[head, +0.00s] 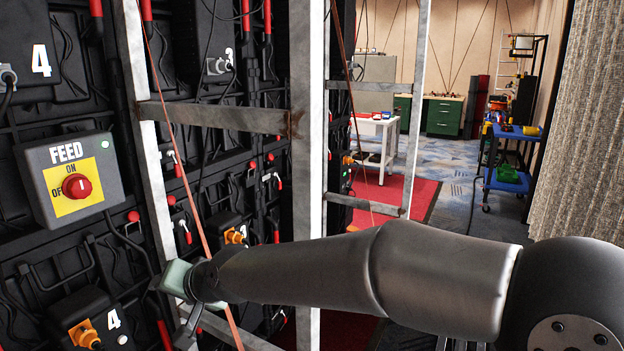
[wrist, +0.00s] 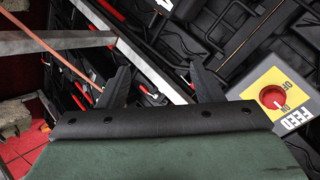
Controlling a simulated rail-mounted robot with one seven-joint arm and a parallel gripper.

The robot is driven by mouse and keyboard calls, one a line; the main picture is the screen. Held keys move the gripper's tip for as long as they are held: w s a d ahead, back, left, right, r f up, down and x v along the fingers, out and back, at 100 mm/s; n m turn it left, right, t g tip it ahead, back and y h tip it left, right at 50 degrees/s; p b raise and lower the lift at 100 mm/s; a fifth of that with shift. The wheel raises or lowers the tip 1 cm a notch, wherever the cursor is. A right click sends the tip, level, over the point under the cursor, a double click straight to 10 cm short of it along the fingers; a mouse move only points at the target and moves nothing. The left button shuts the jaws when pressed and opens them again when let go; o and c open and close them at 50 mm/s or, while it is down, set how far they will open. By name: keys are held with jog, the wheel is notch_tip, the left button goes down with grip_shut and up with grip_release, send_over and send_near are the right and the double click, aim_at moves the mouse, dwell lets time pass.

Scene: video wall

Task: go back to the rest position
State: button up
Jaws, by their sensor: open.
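My gripper (wrist: 158,68) shows its two dark fingers spread apart in the wrist view, with nothing between them. In the head view my gripper (head: 168,306) is low at the left-centre, beyond the end of my outstretched arm, in front of the black panel backs. It is below and right of the grey FEED box (head: 108,184) and apart from it. The box's red knob (head: 77,187) sits on a yellow plate; its white mark seems to point towards ON. The FEED box also shows at the right edge of the wrist view (wrist: 292,122), clear of the fingers.
Upright metal posts (head: 307,150) and a crossbar (head: 215,117) stand close to my arm. A thin orange-red strap (head: 182,170) runs down near my gripper. Cables and red-handled latches cover the panels. A red mat (head: 425,195) and blue cart (head: 508,185) are farther right, with open carpet between.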

jog(key=s+d+f+g+h+p, duration=0.25)
jog(key=d+h+p, duration=0.35)
jog(key=d, duration=1.4)
jog(key=s+d+r+g+h+p, duration=0.2)
jog(key=s+d+p, duration=0.3)
jog(key=s+d, duration=1.2)
jog(key=d+g+h, duration=0.1)
jog(key=d, duration=0.1)
jog(key=shift+d+r+m, duration=0.15)
jog(key=shift+d+m, duration=0.15)
jog(key=shift+m, duration=0.1)
